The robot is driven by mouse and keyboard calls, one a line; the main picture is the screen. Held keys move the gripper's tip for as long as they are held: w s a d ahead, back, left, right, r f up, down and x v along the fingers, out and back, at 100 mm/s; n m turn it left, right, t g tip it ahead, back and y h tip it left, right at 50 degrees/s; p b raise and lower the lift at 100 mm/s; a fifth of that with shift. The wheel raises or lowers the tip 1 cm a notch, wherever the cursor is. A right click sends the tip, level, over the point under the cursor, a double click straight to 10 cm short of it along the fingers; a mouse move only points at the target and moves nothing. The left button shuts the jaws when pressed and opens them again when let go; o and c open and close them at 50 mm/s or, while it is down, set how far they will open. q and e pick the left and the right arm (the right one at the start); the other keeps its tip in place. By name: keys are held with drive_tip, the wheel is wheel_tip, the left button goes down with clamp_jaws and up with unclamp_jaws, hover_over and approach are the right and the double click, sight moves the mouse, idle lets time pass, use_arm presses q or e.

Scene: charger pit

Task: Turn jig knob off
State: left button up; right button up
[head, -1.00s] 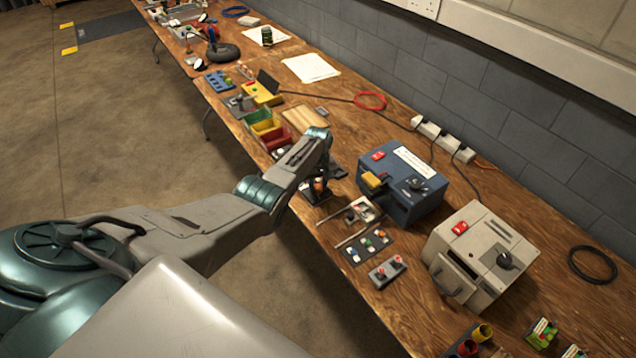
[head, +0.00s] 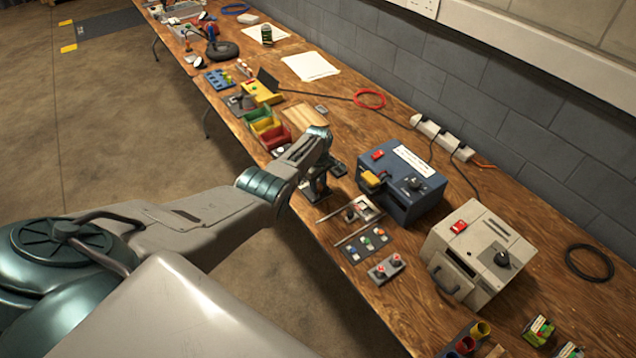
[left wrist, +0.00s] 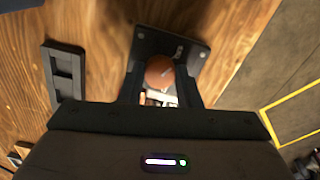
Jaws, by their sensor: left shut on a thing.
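In the left wrist view a round orange-brown knob (left wrist: 159,70) with a small light mark on top stands over a dark base plate (left wrist: 195,50) with screws in its corners. My left gripper (left wrist: 160,92) is shut on the knob, one finger on each side. In the head view my left gripper (head: 317,190) is low at the near edge of the bench, where it hides most of the knob and its base. My right gripper is in neither view.
A blue box (head: 405,200) with a dial and a beige box (head: 470,265) stand to the right. Red, yellow and green bins (head: 268,128) stand behind the gripper. A dark slotted bracket (left wrist: 65,75) lies beside the base plate. A small button panel (head: 365,245) lies nearer.

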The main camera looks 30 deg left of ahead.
sight(318, 185)
use_arm(q)
drive_tip(key=o, duration=1)
drive_tip(key=shift+c, duration=0.2)
drive_tip(key=shift+r, duration=0.1)
drive_tip(key=shift+r, duration=0.2)
wheel_tip(318, 185, up, 10)
drive_tip(key=shift+r+p, duration=0.15)
drive_tip(key=shift+p, duration=0.15)
